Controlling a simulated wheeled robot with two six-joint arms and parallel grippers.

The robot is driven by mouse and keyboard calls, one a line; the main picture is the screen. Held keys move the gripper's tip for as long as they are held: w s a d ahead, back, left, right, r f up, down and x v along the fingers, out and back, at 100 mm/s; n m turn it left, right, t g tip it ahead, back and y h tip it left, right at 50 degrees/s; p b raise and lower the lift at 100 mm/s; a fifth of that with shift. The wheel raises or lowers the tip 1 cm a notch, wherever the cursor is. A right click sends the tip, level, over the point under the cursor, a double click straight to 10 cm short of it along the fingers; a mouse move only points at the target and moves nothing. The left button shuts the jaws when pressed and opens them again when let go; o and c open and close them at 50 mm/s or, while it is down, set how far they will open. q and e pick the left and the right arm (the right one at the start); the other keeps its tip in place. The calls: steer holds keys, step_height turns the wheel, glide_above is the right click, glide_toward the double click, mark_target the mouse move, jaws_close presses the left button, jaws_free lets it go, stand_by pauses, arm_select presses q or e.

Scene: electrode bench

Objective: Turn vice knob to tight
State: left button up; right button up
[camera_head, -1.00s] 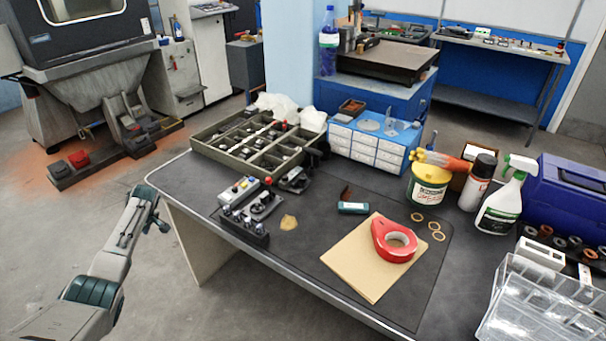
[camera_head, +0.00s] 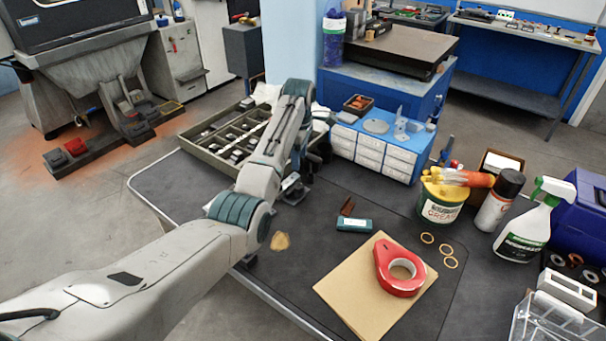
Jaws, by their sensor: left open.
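My left arm reaches in from the lower left and crosses the left part of the bench. Its wrist is raised over the tray, and my left gripper (camera_head: 321,118) is at its far end, pointing right and down, open and with nothing seen in it. A small dark metal fixture (camera_head: 294,190), possibly the vice, shows partly just right of my forearm on the mat. Its knob cannot be made out. The small devices left of it, one with a red ball knob earlier, are hidden behind my arm. My right gripper is not in view.
A compartment tray (camera_head: 205,157) lies behind my arm. A blue drawer box (camera_head: 372,150) stands right of my gripper. A teal block (camera_head: 354,225), red tape dispenser (camera_head: 400,287) on brown card (camera_head: 338,287), grease tub (camera_head: 441,208) and spray bottle (camera_head: 525,230) are further right.

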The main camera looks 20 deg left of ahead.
mark_target(299, 188)
arm_select(q)
steer(key=f, duration=0.2)
steer(key=s+f, duration=0.1)
steer(key=f, duration=0.2)
steer(key=shift+s+f+p, duration=0.1)
steer(key=shift+p, duration=0.3)
step_height(299, 188, down, 5)
steer(key=shift+r, duration=0.15)
steer(key=c, duration=0.7)
steer(key=shift+c, duration=1.3)
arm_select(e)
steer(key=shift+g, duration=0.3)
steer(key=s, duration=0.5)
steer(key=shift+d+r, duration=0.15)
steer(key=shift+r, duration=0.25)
